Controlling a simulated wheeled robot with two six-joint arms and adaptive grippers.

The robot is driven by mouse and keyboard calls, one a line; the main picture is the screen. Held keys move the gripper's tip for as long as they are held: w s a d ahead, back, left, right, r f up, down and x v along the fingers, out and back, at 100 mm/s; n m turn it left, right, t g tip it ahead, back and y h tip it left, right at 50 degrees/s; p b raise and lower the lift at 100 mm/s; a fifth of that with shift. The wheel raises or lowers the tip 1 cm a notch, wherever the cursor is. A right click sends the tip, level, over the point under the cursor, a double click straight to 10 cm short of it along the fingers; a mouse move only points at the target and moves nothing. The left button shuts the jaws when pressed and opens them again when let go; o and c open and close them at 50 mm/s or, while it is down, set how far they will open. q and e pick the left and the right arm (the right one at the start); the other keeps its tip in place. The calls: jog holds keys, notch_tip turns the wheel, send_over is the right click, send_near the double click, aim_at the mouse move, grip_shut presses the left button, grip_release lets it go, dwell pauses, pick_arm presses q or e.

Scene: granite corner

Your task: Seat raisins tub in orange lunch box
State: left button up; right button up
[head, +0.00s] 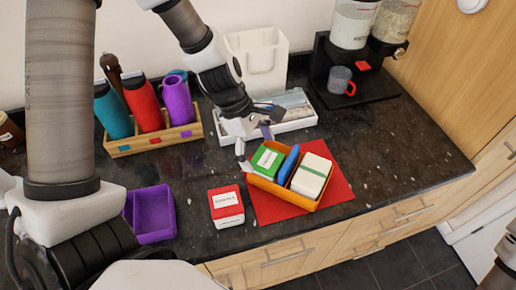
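The orange lunch box (279,189) sits on a red mat (341,190). In its left part is a tub with a green lid and white label (267,160); the lettering is too small to read surely, but this may be the raisins tub. It looks slightly tilted. My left gripper (256,149) is just above the box's back left corner, beside the green-lidded tub. Its fingers are spread apart with nothing visible between them; I cannot tell whether one touches the tub. Only part of my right arm shows at the lower right edge; its gripper is out of view.
A red-lidded tub (226,206) and a purple box (154,213) stand left. Behind are a bottle rack (155,141), white tray (296,122) and dispenser stand (370,84).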

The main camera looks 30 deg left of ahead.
pick_arm(q)
jog(key=shift+r, duration=0.15)
jog(key=p+v, duration=0.3)
jog(key=v, duration=0.9)
jog(key=shift+w, duration=0.1)
